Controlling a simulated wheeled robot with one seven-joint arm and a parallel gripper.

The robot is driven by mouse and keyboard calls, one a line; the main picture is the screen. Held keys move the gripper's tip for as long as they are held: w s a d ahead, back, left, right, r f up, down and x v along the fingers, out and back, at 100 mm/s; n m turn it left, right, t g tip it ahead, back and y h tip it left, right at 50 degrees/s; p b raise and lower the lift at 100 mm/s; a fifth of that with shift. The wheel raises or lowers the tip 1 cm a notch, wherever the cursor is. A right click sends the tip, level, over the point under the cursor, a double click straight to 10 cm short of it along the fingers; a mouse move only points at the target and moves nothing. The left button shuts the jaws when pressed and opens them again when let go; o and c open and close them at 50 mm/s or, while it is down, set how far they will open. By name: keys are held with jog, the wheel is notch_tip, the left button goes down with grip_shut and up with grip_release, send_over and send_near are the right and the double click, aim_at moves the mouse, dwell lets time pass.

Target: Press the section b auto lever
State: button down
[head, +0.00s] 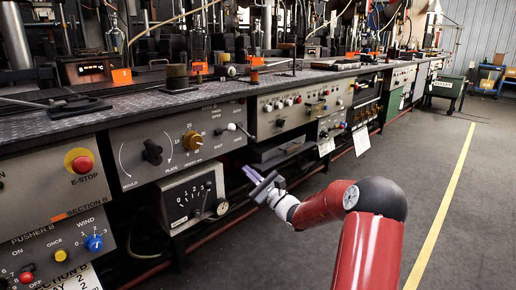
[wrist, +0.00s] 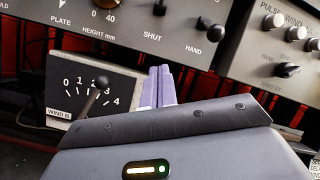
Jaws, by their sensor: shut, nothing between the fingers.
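My gripper (head: 253,175) is shut, with its pale purple fingers together and nothing between them. In the head view it is in front of the machine, just below and to the right of the grey section B panel (head: 130,140). A lever with a pale ball (head: 232,127) is on that panel's right end, above and apart from the fingertips. In the wrist view, a black knobbed lever (wrist: 213,33) is above a "HAND" label, up and right of the fingertips (wrist: 160,72). No "AUTO" label is readable.
A red E-stop (head: 80,161) is at left. More panels run right. The floor by the yellow line (head: 450,190) is clear.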

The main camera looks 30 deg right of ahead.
aim_at(246, 134)
jog(key=w+d+f+m+t+h, duration=0.1)
jog(key=d+m+t+h, duration=0.1)
jog(key=d+m+h, duration=0.2)
jog(key=d+h, duration=0.1)
jog(key=d, duration=0.2)
jog(key=shift+d+f+m+t, duration=0.3)
jog(key=shift+f, duration=0.1)
jog(key=x, duration=1)
jog(key=shift+a, duration=0.1)
jog(key=shift+s+a+r, duration=0.2)
jog(key=shift+s+r, duration=0.4)
jog(key=shift+s, duration=0.15)
jog(key=shift+s+a+r, duration=0.2)
jog(key=shift+s+r, duration=0.4)
jog(key=shift+s, duration=0.15)
jog(key=shift+r+p, duration=0.15)
jog(key=shift+p, duration=0.35)
jog(key=shift+s+r+g+p, duration=0.15)
jog(key=shift+g+p, duration=0.25)
